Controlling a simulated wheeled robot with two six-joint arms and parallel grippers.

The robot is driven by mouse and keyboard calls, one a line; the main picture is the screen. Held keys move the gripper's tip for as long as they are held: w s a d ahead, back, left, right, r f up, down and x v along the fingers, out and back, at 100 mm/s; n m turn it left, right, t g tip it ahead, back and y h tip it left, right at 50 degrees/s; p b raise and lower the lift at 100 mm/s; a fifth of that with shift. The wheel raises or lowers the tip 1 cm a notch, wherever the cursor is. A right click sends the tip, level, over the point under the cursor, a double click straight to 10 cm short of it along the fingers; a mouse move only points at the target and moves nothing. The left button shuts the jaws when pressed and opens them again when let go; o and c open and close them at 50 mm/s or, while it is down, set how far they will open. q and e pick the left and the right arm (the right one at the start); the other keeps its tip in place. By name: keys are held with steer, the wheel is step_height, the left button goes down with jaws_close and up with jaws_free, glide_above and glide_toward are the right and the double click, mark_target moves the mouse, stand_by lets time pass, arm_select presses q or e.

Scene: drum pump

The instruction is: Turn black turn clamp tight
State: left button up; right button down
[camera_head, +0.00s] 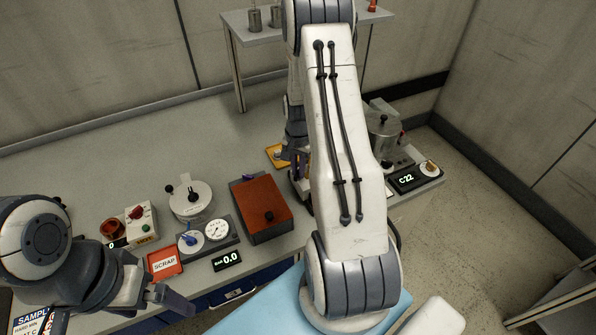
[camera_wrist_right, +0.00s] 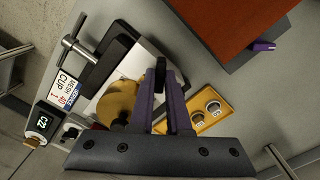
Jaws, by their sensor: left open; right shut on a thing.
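In the right wrist view, my right gripper (camera_wrist_right: 163,82) has purple fingers closed on a small black piece (camera_wrist_right: 160,70), which looks like the black turn clamp. The piece stands in front of a fixture with a black block (camera_wrist_right: 113,52), a pale plate and a brass disc (camera_wrist_right: 117,102). The fingers hide part of the disc. I cannot tell how far the clamp is turned. In the head view, my right arm covers most of this fixture and gripper. My left gripper (camera_head: 165,300) is open and empty at the lower left, near the bench's front edge.
A red-brown box (camera_head: 260,205), a gauge unit (camera_head: 210,235), a round lidded pot (camera_head: 190,198) and a red SCRAP tray (camera_head: 165,263) stand left of my right arm. A yellow tray (camera_wrist_right: 207,110) lies beside the right fingers. A metal vessel (camera_head: 383,130) and display (camera_head: 405,181) stand right.

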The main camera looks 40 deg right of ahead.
steer(key=m, duration=0.3)
steer(key=shift+m+b, duration=0.75)
steer(key=shift+m, duration=1.45)
steer(key=c, duration=0.9)
jaws_free()
steer(key=shift+r, duration=0.1)
step_height(320, 180, up, 10)
steer(key=shift+r+b, duration=0.2)
steer(key=shift+b, duration=0.95)
